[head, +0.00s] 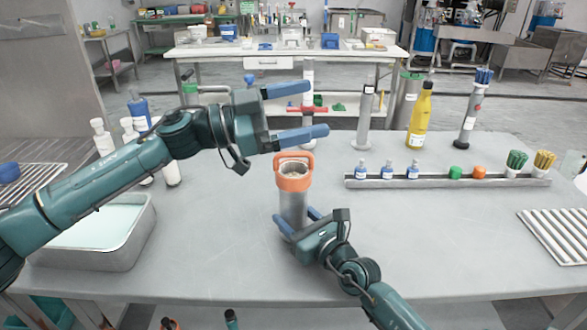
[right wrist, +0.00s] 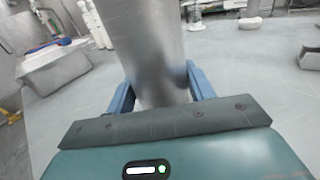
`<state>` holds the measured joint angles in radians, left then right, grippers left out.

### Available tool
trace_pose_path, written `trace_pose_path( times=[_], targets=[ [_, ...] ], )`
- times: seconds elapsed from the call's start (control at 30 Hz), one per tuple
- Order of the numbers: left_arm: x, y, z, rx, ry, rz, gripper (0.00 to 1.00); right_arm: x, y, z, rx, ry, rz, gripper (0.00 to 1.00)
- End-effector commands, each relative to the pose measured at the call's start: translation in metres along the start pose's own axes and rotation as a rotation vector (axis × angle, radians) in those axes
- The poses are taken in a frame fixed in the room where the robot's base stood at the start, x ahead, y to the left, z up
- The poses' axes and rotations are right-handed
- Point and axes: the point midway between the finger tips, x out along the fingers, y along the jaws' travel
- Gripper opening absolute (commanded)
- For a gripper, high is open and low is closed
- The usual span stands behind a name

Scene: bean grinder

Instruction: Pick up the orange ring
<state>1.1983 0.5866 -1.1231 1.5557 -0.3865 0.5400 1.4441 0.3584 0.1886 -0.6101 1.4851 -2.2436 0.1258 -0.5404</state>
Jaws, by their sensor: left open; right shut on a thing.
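The orange ring (head: 294,181) sits around the top of an upright grey metal cylinder (head: 293,208), with an orange loop rising above it. Brownish contents show in the cylinder's open top. My right gripper (head: 299,221) is shut on the lower part of this cylinder. In the right wrist view the metal cylinder (right wrist: 156,50) stands between the blue fingers of my right gripper (right wrist: 160,88); the ring is out of that frame. My left gripper (head: 318,108) is open and empty, with its blue fingers pointing right, above the ring in the picture and apart from it.
A yellow bottle (head: 420,118) and a rack (head: 450,182) with small bottles stand to the right. A metal basin (head: 138,240) stands at the left.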

Motion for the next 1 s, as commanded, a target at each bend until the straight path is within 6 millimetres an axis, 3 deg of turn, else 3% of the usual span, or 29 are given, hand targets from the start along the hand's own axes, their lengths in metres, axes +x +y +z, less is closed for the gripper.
trace_pose_path(
  times=[0.17,0.3,0.5,0.6,0.73,1.0],
  targets=[
    [-0.033,-0.004,0.019,-0.081,0.032,-0.296,0.90,0.000,0.000,0.000,0.000,0.001,0.000,0.22],
    [-0.061,0.005,0.051,-0.161,-0.076,-0.473,0.90,0.000,0.000,0.000,0.000,0.001,0.000,0.22],
    [-0.090,0.036,0.094,-0.250,-0.279,-0.569,0.90,0.000,0.000,0.000,0.000,0.001,0.000,0.22],
    [-0.098,0.048,0.105,-0.272,-0.346,-0.578,0.90,0.000,0.000,0.000,0.000,0.001,0.000,0.22],
    [-0.096,0.051,0.114,-0.284,-0.382,-0.578,0.90,0.000,0.000,0.000,0.000,0.001,0.000,0.22],
    [-0.060,0.029,0.134,-0.285,-0.385,-0.578,0.90,0.000,0.000,0.000,0.000,0.001,0.000,0.22]
  ],
)
